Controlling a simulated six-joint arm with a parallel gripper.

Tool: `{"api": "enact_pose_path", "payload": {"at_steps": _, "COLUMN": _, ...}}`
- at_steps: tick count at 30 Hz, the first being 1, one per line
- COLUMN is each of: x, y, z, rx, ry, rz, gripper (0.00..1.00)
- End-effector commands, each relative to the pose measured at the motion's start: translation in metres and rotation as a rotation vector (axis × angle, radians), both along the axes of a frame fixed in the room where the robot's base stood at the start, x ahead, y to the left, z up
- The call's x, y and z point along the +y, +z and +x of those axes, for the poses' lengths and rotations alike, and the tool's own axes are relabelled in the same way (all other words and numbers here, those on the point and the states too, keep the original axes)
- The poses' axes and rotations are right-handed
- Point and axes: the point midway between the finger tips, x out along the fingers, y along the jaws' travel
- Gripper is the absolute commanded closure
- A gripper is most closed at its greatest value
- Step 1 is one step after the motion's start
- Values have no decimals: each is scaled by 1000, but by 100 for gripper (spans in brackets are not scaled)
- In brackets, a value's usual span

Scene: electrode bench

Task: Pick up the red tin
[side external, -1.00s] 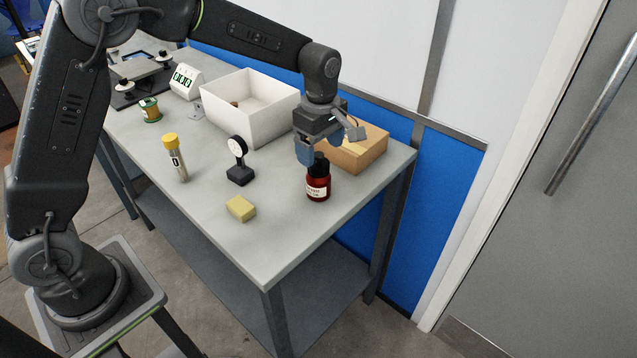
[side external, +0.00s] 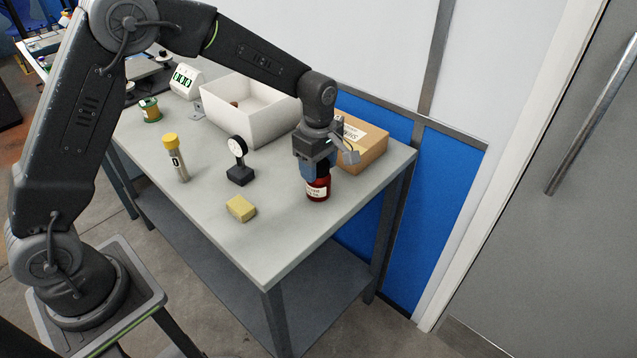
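The only red container in view is a dark red bottle (side external: 318,189) with a pale label, more like a bottle than a tin. It stands upright on the grey bench (side external: 262,255) near the right edge. My gripper (side external: 316,172) points down over its top, with the blue-grey fingers at the height of the cap. The fingers hide the black cap and the bottle's shoulder. I cannot tell whether the fingers touch the bottle or are closed on it.
A cardboard box (side external: 368,146) stands close behind my gripper. A white bin (side external: 262,125), a dial gauge on a black base (side external: 240,175), a yellow sponge (side external: 240,208) and a yellow-capped tube (side external: 178,165) stand to the left. The bench front is clear.

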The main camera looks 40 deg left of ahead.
Motion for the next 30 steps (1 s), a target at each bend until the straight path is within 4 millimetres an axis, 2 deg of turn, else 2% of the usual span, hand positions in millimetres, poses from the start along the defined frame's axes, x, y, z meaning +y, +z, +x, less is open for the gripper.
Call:
{"api": "enact_pose_path", "payload": {"at_steps": 2, "x": 0, "y": 0, "z": 0, "rx": 0, "ry": 0, "rz": 0, "gripper": 54}}
{"api": "enact_pose_path", "payload": {"at_steps": 15, "x": 0, "y": 0, "z": 0, "rx": 0, "ry": 0, "rz": 0, "gripper": 95}}
{"api": "enact_pose_path", "payload": {"at_steps": 25, "x": 0, "y": 4, "z": 1, "rx": -2, "ry": 0, "rz": 0, "gripper": 95}}
{"api": "enact_pose_path", "payload": {"at_steps": 30, "x": 0, "y": 21, "z": 1, "rx": -5, "ry": 0, "rz": -1, "gripper": 95}}
